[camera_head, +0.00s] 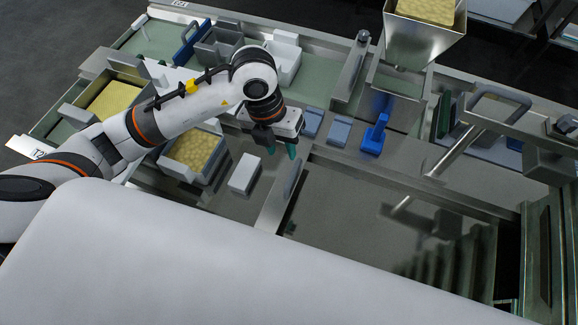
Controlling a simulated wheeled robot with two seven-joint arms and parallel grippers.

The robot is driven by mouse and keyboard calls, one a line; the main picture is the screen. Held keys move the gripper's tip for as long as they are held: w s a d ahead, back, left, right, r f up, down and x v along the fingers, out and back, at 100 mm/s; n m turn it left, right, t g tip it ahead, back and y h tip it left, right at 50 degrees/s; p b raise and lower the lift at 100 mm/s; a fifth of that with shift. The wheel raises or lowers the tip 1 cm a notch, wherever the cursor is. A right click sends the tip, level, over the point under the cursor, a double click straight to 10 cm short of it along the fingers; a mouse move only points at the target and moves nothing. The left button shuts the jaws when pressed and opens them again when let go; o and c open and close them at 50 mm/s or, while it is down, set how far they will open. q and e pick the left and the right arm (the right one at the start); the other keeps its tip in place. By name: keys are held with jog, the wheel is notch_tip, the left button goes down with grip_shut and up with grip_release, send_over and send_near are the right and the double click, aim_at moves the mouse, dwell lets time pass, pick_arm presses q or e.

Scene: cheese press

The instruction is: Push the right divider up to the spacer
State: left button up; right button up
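My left gripper (281,151) hangs over the press table with its two teal fingertips apart and nothing visible between them. Below it stands a light grey upright plate (292,180) with rounded ends, which looks like a divider; I cannot be sure it is the right one. A pale rectangular block (244,173), perhaps the spacer, lies to the left of this plate, with a gap between them. The lower part of the plate's surroundings is hidden behind my white body. My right gripper is not in view.
A tub of yellow curd (196,151) stands left of the block. Small blue-grey blocks (340,132) and a blue tool (376,133) lie behind on the ledge. A steel hopper (424,40) stands at the back. The grey table (350,215) right of the plate is clear.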

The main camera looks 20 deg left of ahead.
aim_at(290, 177)
pick_arm(q)
jog(key=f, duration=0.3)
jog(key=d+f, duration=0.1)
jog(key=f, duration=0.3)
jog(key=d+f, duration=0.1)
jog(key=f, duration=0.2)
jog(key=shift+f, duration=0.2)
grip_shut()
